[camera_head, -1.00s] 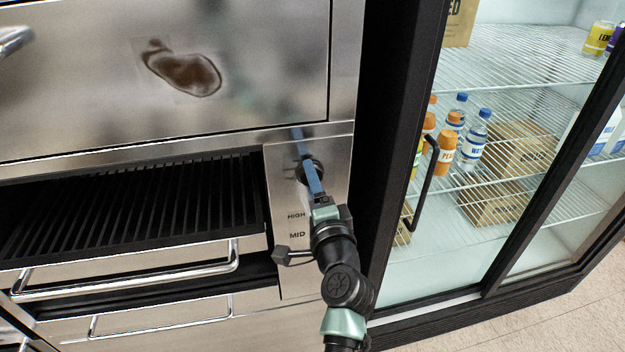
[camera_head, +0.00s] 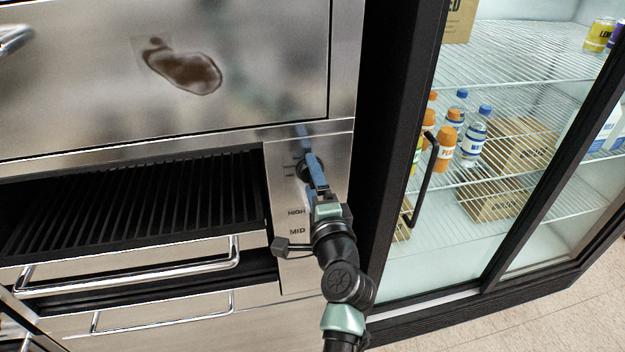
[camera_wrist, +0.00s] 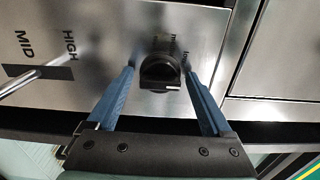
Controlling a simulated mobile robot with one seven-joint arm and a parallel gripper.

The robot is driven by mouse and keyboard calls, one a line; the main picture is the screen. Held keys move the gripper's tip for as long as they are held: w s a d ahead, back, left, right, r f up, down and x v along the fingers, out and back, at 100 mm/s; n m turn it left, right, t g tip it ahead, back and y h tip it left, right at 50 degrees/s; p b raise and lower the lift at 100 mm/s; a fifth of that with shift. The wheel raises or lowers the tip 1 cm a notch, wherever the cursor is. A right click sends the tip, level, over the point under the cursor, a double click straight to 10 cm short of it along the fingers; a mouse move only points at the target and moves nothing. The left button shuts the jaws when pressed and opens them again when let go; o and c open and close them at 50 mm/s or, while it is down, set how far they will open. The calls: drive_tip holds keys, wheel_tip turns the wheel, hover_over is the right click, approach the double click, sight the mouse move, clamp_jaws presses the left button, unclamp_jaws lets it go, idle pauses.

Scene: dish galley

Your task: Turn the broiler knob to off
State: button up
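The broiler knob (camera_wrist: 160,72) is a round black dial with a white mark, on the steel control panel. In the wrist view it lies between and a little beyond the two blue fingers of my gripper (camera_wrist: 158,70), which are spread apart with visible gaps on both sides. In the head view the knob (camera_head: 303,172) is partly hidden behind the blue fingers of my gripper (camera_head: 309,162).
A lever (camera_wrist: 25,80) stands by the HIGH and MID labels below the knob. The broiler grate (camera_head: 150,205) and a bar handle (camera_head: 130,272) are left of the panel. A glass-door fridge with a black handle (camera_head: 427,175) is close on the right.

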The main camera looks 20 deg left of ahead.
drive_tip(key=shift+o, duration=0.2)
drive_tip(key=b+v, duration=0.2)
drive_tip(key=v, duration=1.1)
drive_tip(key=shift+b, duration=0.4)
drive_tip(key=d+r+n+t+h, duration=0.2)
drive_tip(key=d+r+n+t, duration=0.15)
drive_tip(key=r, duration=0.85)
drive_tip(key=d+r+n+t+h, duration=0.1)
drive_tip(key=d+r+n+t, duration=0.3)
drive_tip(key=r, duration=0.8)
drive_tip(key=s+d+r+n+t+h, duration=0.2)
drive_tip(key=s+r, duration=0.3)
drive_tip(key=r, duration=0.3)
drive_tip(key=s+d+r+n+t+h, duration=0.2)
drive_tip(key=s+r+h, duration=0.3)
drive_tip(key=r, duration=0.4)
drive_tip(key=shift+s+t, duration=0.35)
drive_tip(key=shift+t, duration=0.1)
drive_tip(key=shift+d, duration=0.15)
